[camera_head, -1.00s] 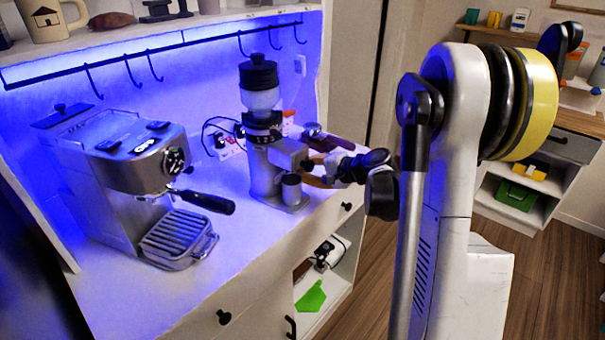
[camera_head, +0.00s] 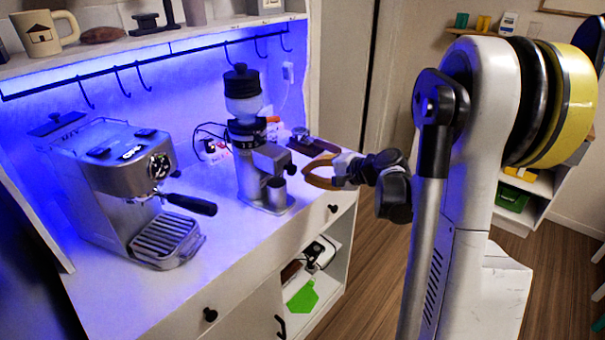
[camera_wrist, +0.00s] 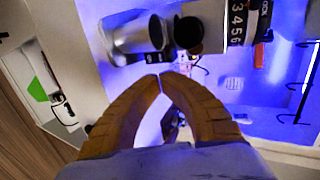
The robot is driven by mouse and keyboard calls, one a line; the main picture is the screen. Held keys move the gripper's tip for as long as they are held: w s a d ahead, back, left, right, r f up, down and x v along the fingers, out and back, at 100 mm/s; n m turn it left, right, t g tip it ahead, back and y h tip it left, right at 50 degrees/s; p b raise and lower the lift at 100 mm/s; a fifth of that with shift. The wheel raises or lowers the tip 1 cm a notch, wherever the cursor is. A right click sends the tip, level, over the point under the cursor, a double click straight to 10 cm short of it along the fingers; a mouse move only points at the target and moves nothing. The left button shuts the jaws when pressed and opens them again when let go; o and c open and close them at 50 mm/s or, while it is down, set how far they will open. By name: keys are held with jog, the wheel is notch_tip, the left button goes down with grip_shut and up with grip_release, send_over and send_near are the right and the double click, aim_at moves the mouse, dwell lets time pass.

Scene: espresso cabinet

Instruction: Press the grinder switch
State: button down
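I cannot tell for sure that this knob is the switch. A metal cup (camera_head: 275,190) sits below it, at the upper left in the wrist view (camera_wrist: 135,36). My gripper (camera_head: 306,172) has tan fingers with tips together and nothing visible between them. It is just right of the knob, apparently apart from it.
The espresso machine (camera_head: 125,185) with a black-handled portafilter (camera_head: 190,204) stands on the left. A power strip (camera_head: 212,152) and cables lie behind the grinder. A small tool (camera_head: 312,142) lies behind my gripper. Hooks hang from a rail above. An open compartment with a green item (camera_head: 303,298) is below.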

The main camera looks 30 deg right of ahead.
jog(key=s+r+p, duration=0.1)
jog(key=s+r, duration=0.1)
jog(key=s+d+r, duration=0.1)
jog(key=r, duration=0.1)
jog(key=shift+s+d+p, duration=0.2)
jog(key=shift+s+p, duration=0.15)
jog(key=shift+p, duration=0.05)
jog(key=shift+s, duration=0.1)
jog(key=s+a+r+n+g, duration=0.1)
jog(key=s+a+n+g, duration=0.15)
jog(key=a, duration=0.65)
jog(key=s+a+n+g+h, duration=0.1)
jog(key=s+a+n+h, duration=0.1)
jog(key=s+a+n, duration=0.3)
jog(key=s+a+n+g+h, duration=0.1)
jog(key=s+a+n+h, duration=0.2)
jog(key=s, duration=1)
jog(key=a+n, duration=0.2)
jog(key=a, duration=0.1)
jog(key=shift+s+a+r+n, duration=0.15)
jog(key=shift+a+r+n, duration=0.05)
jog(key=shift+n, duration=0.15)
